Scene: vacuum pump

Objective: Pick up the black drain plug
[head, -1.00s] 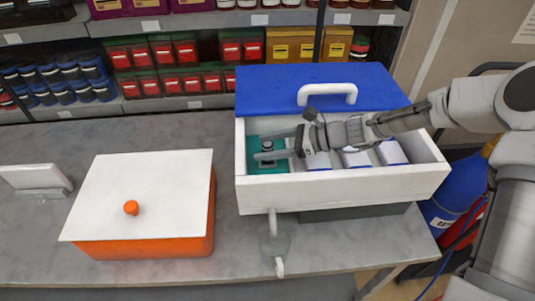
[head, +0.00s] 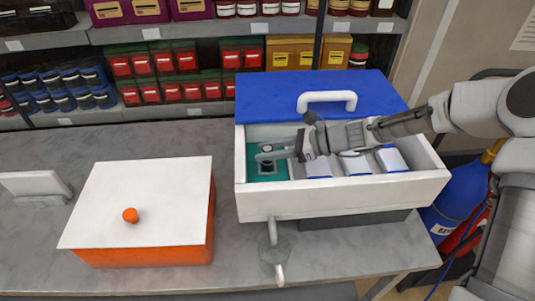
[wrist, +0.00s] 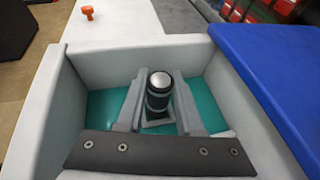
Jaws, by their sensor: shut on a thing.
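The black drain plug (wrist: 158,97) has a silver rounded top and stands upright between my two fingers in the wrist view. In the head view the plug (head: 267,166) is small and partly covered by the fingers. My gripper (head: 270,152) reaches in from the right, inside the white box (head: 340,192), and its fingers are closed on the plug's sides. In the wrist view my gripper (wrist: 158,108) is low over the teal floor (wrist: 102,104) of the box's left compartment. I cannot tell whether the plug's base touches the floor.
Several white blocks (head: 392,160) lie in the box, right of the plug. The box walls surround the gripper, and a blue lid (head: 375,89) with a white handle is behind. An orange box (head: 150,200) with a white lid stands left. A valve pipe (head: 273,245) projects in front.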

